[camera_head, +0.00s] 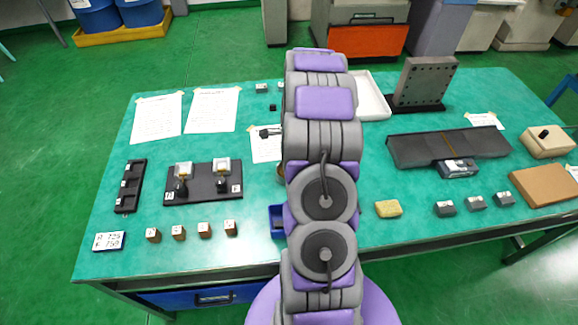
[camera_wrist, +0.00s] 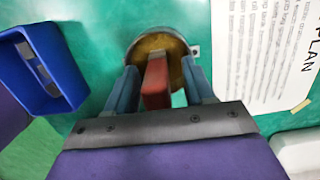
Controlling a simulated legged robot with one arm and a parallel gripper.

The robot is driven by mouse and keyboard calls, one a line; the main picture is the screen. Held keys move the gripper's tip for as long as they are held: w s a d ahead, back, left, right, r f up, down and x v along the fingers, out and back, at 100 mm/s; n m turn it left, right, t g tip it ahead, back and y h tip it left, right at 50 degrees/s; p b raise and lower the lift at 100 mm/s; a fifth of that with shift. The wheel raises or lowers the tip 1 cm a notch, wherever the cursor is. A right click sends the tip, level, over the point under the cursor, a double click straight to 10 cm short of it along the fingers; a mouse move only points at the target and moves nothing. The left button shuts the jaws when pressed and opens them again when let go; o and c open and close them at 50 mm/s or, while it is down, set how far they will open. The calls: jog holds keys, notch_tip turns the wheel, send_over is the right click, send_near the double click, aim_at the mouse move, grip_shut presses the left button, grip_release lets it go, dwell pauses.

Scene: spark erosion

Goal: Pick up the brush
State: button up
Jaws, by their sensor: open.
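In the wrist view a red upright piece (camera_wrist: 156,84), which looks like the brush's handle, stands in front of a round brown thing (camera_wrist: 150,45). I cannot tell whether the round thing is a cup or part of the brush. My gripper (camera_wrist: 159,66) is open, with one blue-grey finger on each side of the red piece. Small gaps seem to show beside it. In the head view my arm hides the gripper and the brush; only a brown edge (camera_head: 281,172) shows left of the arm.
A blue open bin (camera_wrist: 42,70) stands left of my gripper, and also shows in the head view (camera_head: 277,222). A printed sheet (camera_wrist: 264,50) lies to the right. On the green table (camera_head: 330,258) are a black fixture plate (camera_head: 203,196), several small blocks, a yellow sponge (camera_head: 388,209) and a dark tray (camera_head: 420,149).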

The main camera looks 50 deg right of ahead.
jog(key=shift+a+r, duration=0.1)
jog(key=shift+a, duration=0.05)
jog(key=shift+c, duration=0.2)
jog(key=shift+c, duration=0.8)
grip_shut()
notch_tip(320, 180, up, 10)
jog(key=shift+f+p, duration=0.1)
jog(key=shift+p, duration=1.15)
